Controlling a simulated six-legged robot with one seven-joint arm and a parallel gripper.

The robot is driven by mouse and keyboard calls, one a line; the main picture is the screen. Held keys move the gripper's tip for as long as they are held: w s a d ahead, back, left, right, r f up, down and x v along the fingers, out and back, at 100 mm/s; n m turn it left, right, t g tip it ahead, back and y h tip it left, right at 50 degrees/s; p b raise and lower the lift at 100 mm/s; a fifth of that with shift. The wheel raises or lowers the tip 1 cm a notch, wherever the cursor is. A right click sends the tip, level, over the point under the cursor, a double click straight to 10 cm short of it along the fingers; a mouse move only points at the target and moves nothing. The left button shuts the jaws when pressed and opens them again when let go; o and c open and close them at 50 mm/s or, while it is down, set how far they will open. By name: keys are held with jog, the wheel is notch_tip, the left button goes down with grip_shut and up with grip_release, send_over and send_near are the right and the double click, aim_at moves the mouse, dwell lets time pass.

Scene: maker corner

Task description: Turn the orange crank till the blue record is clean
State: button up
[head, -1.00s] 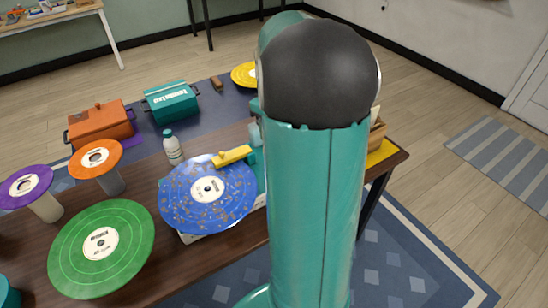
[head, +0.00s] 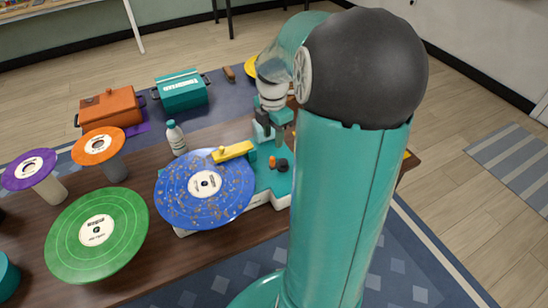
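The blue record (head: 205,186) lies on a white and teal cleaning machine (head: 266,198), with brownish specks spread over its face. A yellow arm (head: 233,151) reaches over the record's far edge. A small orange knob (head: 272,161), which looks like the crank's handle, shows at the machine's right side beside a dark round part (head: 282,165). My gripper (head: 272,133) points down just above and behind the knob, apart from it. Its two fingers look spread with nothing between them. My own arm hides the machine's right end.
A green record (head: 97,235) lies at left, with purple (head: 30,169) and orange (head: 98,146) records on stands behind it. A white bottle (head: 176,138) stands behind the blue record. Orange (head: 110,108) and teal (head: 181,91) boxes stand farther back.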

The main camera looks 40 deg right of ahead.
aim_at(272, 158)
notch_tip(272, 158, down, 10)
jog(key=shift+a+f, duration=0.1)
jog(key=shift+a, duration=0.05)
jog(key=shift+c, duration=0.2)
grip_shut()
